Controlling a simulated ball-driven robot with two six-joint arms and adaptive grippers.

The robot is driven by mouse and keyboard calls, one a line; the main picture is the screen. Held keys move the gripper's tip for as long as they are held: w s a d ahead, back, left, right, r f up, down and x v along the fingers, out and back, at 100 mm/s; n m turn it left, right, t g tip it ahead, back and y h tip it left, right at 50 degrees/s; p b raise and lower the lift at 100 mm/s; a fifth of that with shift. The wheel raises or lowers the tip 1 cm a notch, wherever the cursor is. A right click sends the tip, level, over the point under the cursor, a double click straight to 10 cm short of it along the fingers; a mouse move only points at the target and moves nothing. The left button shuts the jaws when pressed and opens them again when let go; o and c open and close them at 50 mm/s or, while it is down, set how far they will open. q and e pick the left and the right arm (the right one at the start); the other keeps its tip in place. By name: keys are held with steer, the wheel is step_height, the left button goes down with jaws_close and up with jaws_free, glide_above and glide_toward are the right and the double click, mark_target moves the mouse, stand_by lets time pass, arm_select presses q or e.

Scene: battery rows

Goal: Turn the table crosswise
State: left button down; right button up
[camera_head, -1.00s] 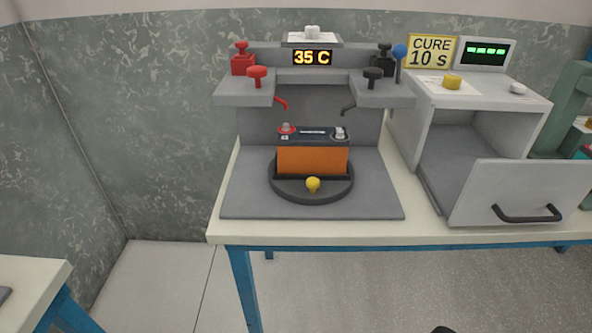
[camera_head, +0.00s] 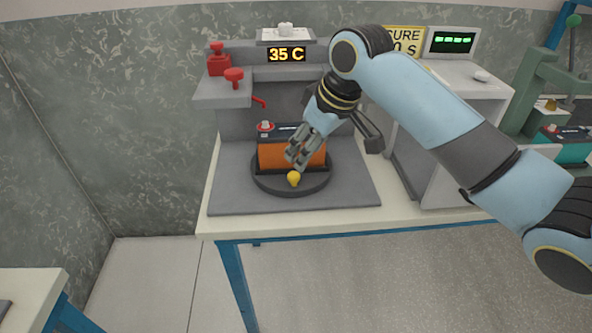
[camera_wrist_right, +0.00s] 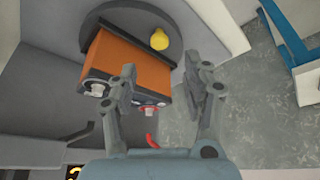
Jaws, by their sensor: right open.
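The round dark turntable (camera_head: 268,187) sits on the grey base of the test stand, with a yellow knob (camera_head: 293,178) on its front rim. An orange battery (camera_head: 271,156) with a black top stands upright on it, its long side facing the front. My right gripper (camera_head: 294,160) is open and hangs in front of and above the battery, just behind the yellow knob. In the right wrist view the open fingers (camera_wrist_right: 165,92) show over the battery (camera_wrist_right: 122,62), and the yellow knob (camera_wrist_right: 159,40) lies beyond them. I cannot tell whether they touch anything. My left gripper is not in view.
A green press (camera_head: 545,90) stands farther right.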

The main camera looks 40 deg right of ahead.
mark_target(294, 175)
steer(key=x, duration=0.8)
steer(key=shift+w+b, duration=0.1)
steer(key=shift+b, duration=0.3)
jaws_close()
